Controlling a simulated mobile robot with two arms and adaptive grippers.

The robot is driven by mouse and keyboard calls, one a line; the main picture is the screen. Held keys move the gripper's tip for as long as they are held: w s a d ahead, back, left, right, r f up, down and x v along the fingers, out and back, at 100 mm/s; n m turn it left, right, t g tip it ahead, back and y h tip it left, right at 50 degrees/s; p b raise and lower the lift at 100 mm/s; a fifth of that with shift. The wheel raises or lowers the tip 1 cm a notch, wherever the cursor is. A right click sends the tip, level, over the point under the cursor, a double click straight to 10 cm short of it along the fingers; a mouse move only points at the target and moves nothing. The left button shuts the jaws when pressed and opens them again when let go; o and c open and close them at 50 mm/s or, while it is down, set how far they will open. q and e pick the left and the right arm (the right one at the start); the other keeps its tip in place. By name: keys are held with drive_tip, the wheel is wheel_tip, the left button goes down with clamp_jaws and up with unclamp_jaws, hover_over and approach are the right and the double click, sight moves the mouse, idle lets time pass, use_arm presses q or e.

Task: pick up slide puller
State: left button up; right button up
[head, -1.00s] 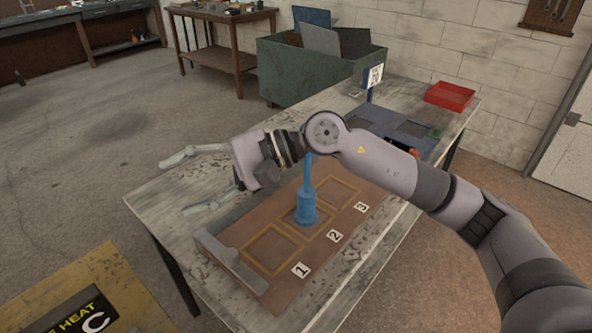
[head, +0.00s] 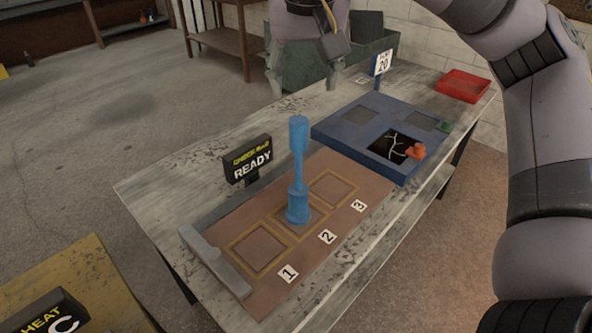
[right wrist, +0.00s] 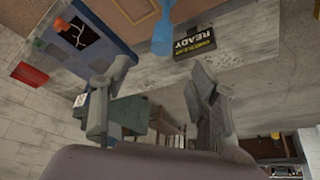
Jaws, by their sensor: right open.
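The blue upright tool, which looks like the slide puller (head: 298,165), stands on the middle framed square, marked 2, of the brown board (head: 262,290). It has a wide round base, a thinner shaft and a thick top end. Part of it shows at the top of the right wrist view (right wrist: 163,32). My right gripper (head: 307,78) is open and empty, beyond the tool and apart from it, at the top of the head view. Its two spread fingers also show in the right wrist view (right wrist: 157,100). My left gripper is not in view.
A black READY sign (head: 248,161) stands left of the tool. A blue tray (head: 340,133) with a cracked dark panel and an orange piece (head: 414,151) lies behind right. A red bin (head: 463,86) and a numbered sign (head: 381,64) are farther back. A grey bar (head: 213,262) edges the board.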

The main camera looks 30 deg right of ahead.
sight(298, 134)
drive_tip(key=x, duration=1.1)
drive_tip(key=shift+a+f, duration=0.1)
drive_tip(key=shift+f, duration=0.1)
drive_tip(key=p+x, duration=0.1)
drive_tip(key=x, duration=0.1)
drive_tip(key=p+x, duration=0.1)
drive_tip(key=x, duration=0.1)
drive_tip(key=shift+w+f, duration=0.3)
drive_tip(key=shift+w, duration=0.05)
drive_tip(key=shift+w+f, duration=0.2)
drive_tip(key=shift+f, duration=0.2)
clamp_jaws()
drive_tip(key=shift+r, duration=0.15)
